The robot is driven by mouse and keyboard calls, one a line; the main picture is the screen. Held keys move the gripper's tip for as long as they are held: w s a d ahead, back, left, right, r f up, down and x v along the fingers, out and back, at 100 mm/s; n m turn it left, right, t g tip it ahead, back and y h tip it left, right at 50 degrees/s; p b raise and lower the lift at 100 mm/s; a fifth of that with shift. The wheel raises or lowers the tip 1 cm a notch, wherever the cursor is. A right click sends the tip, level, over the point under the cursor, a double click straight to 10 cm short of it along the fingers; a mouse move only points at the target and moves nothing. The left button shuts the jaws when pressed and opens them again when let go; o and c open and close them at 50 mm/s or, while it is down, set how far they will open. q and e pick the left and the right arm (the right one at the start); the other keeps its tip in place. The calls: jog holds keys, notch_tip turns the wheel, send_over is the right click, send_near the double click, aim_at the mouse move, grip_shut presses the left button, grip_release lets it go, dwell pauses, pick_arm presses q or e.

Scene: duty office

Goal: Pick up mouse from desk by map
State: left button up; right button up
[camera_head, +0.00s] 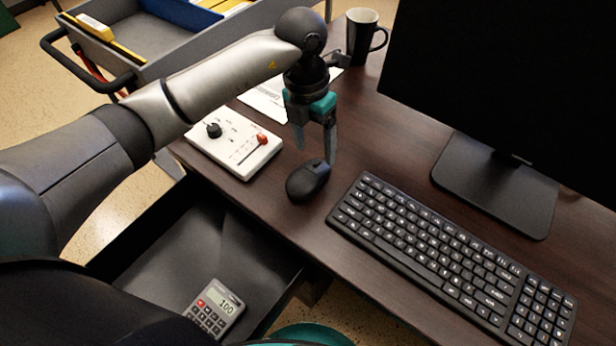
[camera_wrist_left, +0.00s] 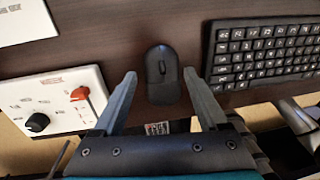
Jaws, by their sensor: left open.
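The black mouse (camera_head: 308,181) lies on the dark wooden desk (camera_head: 404,128), between a white control box and the keyboard. My left gripper (camera_head: 316,150) is open and points down above the desk, just behind the mouse in the head view. In the left wrist view the mouse (camera_wrist_left: 162,74) shows whole, between and beyond the two open fingers (camera_wrist_left: 160,82). The fingers appear apart from it and hold nothing. No map can be made out in either view. My right gripper does not show.
A white control box (camera_head: 233,146) stands left of the mouse, a black keyboard (camera_head: 450,255) right of it. A monitor stand (camera_head: 495,185) and dark mug (camera_head: 362,38) are further back. An open drawer (camera_head: 170,255) holds a calculator (camera_head: 215,308). A grey cart (camera_head: 160,45) stands behind.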

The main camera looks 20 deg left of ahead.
aim_at(317, 164)
pick_arm(q)
jog(key=f, duration=0.2)
jog(key=f+b, duration=0.1)
jog(key=shift+s+d, duration=0.15)
jog(key=shift+d, duration=0.1)
jog(key=shift+f, duration=0.9)
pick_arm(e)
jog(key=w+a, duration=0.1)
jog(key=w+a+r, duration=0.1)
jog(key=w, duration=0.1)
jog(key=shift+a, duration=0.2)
pick_arm(q)
jog(key=c, duration=1.1)
jog(key=shift+r, duration=0.2)
